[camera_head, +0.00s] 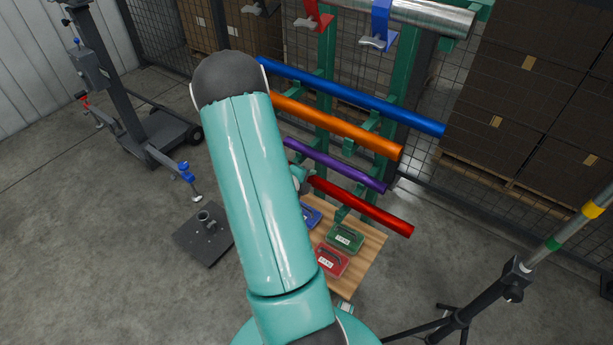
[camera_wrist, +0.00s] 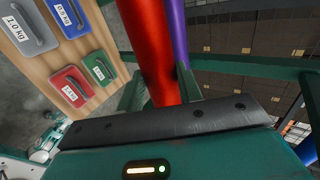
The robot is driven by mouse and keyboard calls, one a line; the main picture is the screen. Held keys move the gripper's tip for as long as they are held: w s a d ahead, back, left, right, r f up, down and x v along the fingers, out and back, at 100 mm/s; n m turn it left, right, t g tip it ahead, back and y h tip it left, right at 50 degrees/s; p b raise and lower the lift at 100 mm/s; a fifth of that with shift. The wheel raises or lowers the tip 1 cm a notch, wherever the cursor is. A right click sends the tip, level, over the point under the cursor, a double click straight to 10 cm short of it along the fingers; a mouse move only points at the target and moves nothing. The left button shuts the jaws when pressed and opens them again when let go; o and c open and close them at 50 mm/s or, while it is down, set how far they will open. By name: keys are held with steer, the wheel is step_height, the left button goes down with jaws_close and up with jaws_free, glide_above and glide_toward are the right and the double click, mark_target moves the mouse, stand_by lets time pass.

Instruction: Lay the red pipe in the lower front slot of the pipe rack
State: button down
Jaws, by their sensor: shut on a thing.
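The red pipe (camera_head: 365,209) is the lowest and nearest of the pipes at the green pipe rack (camera_head: 324,75). Its left end is hidden behind my arm. In the wrist view the red pipe (camera_wrist: 151,50) runs up from my gripper (camera_wrist: 168,121), which is shut on it. My gripper is mostly hidden by my arm in the head view. The purple pipe (camera_head: 335,165) lies just behind and above, roughly parallel. A green rack arm (camera_head: 343,213) shows close to the red pipe; I cannot tell whether the pipe touches it.
Orange (camera_head: 350,126) and blue (camera_head: 360,98) pipes lie higher on the rack. A wooden board (camera_head: 362,261) with red, green and blue weight cases is below the red pipe. A tripod stand (camera_head: 480,305) is at right, and a wheeled stand (camera_head: 115,110) at left.

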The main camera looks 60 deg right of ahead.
steer(key=shift+f, duration=2.2)
steer(key=c, duration=0.9)
jaws_free()
steer(key=shift+o, duration=0.2)
steer(key=v, duration=1.3)
steer(key=shift+a+r, duration=0.2)
steer(key=shift+a, duration=0.15)
steer(key=shift+w, duration=0.1)
